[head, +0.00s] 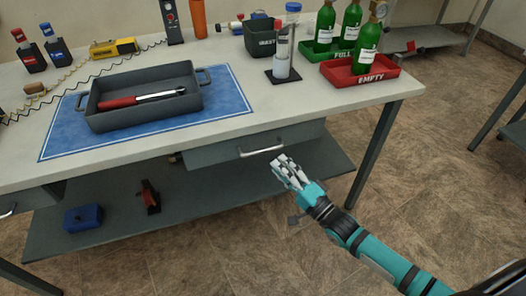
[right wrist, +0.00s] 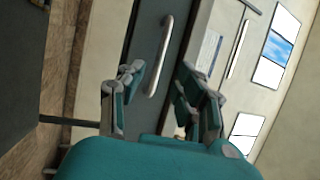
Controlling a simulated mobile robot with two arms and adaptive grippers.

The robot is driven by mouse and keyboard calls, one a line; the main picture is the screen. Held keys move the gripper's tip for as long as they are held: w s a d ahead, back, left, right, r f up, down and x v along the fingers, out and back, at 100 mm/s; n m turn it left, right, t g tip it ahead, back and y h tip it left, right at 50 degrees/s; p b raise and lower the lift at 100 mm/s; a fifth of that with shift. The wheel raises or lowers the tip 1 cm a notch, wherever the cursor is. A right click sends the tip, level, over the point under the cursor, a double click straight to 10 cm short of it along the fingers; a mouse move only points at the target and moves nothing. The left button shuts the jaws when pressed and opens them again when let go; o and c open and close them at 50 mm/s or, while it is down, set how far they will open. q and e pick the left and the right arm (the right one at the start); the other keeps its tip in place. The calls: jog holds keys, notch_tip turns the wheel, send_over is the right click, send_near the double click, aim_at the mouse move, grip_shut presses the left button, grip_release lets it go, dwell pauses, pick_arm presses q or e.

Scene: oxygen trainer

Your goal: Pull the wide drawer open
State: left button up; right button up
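The wide drawer (head: 225,152) has a dark grey front under the table's front edge, and its front sits close beneath the tabletop. Its pale bar handle (head: 262,151) shows in the head view, and the handle (right wrist: 160,58) also shows in the right wrist view, standing slanted between the finger directions. My right gripper (head: 281,164) is just to the lower right of the handle. In the right wrist view the gripper (right wrist: 160,85) has its fingers spread apart with nothing between them, short of the handle. My left gripper is not in view.
A grey tray (head: 145,117) with a red-handled tool stands on a blue mat (head: 62,135). Green bottles stand in a red tray (head: 335,75) and a green tray. A lower shelf (head: 240,203) lies beneath the drawer, and a table leg (head: 372,150) stands right of it. The floor in front is clear.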

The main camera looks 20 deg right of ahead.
aim_at(263, 151)
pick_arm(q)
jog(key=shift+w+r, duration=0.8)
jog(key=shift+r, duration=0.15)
pick_arm(e)
jog(key=shift+x, duration=3.85)
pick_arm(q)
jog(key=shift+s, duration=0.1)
pick_arm(e)
jog(key=shift+c, duration=0.4)
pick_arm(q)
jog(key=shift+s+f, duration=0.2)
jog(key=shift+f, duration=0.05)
pick_arm(e)
jog(key=shift+f, duration=0.1)
grip_shut()
